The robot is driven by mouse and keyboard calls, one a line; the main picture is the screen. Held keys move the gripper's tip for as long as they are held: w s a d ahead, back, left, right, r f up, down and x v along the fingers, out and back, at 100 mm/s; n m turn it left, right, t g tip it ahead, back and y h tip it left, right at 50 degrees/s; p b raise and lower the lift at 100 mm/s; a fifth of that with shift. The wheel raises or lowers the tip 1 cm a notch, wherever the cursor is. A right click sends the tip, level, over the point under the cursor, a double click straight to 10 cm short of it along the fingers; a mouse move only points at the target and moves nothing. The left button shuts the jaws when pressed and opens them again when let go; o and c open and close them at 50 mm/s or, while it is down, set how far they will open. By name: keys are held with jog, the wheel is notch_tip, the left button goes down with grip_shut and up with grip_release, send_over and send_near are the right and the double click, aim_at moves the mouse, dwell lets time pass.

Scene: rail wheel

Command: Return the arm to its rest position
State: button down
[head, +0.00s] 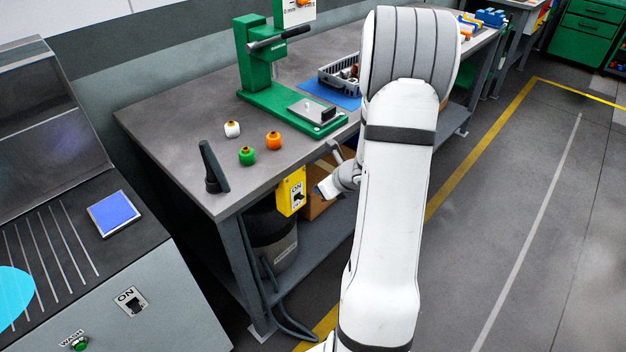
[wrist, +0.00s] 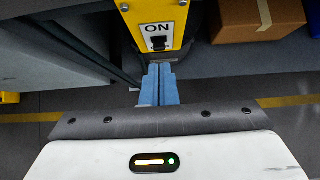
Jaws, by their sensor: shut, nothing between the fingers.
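My white arm stands in front of the workbench (head: 180,130) in the head view and hides part of its right side. My gripper (head: 322,188) is low beside the bench's front edge, just right of the yellow ON switch box (head: 291,192). In the wrist view my gripper's blue fingers (wrist: 160,75) are together with nothing between them. They point toward the yellow switch box (wrist: 153,22), which fills the top middle. I cannot tell whether the fingertips touch it.
A green press (head: 262,75), a grey basket (head: 340,78) and white, green and orange knobs (head: 273,140) are on the bench. A cardboard box (wrist: 257,18) sits below it. A grey machine (head: 150,270) stands at left. Open floor (head: 530,220) lies right.

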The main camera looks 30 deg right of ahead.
jog(key=s+a+r+n+g+y, duration=0.1)
jog(key=s+a+r+n+g, duration=0.15)
jog(key=a+r+n, duration=0.45)
jog(key=s+a+r+n+g+y, duration=0.1)
jog(key=s+a+r+n+y, duration=0.2)
jog(key=a+n, duration=0.55)
jog(key=s+a+r+n+g+h, duration=0.1)
jog(key=s+r+n+h, duration=0.2)
jog(key=s+n, duration=0.5)
jog(key=s+a+r+n+g+h, duration=0.1)
jog(key=s+r+n+h, duration=0.2)
jog(key=s+r+n, duration=0.2)
jog(key=s+n, duration=0.2)
jog(key=n, duration=0.1)
jog(key=shift+s+a+n+h, duration=0.3)
jog(key=shift+s+n+h, duration=0.05)
jog(key=shift+s+h, duration=0.05)
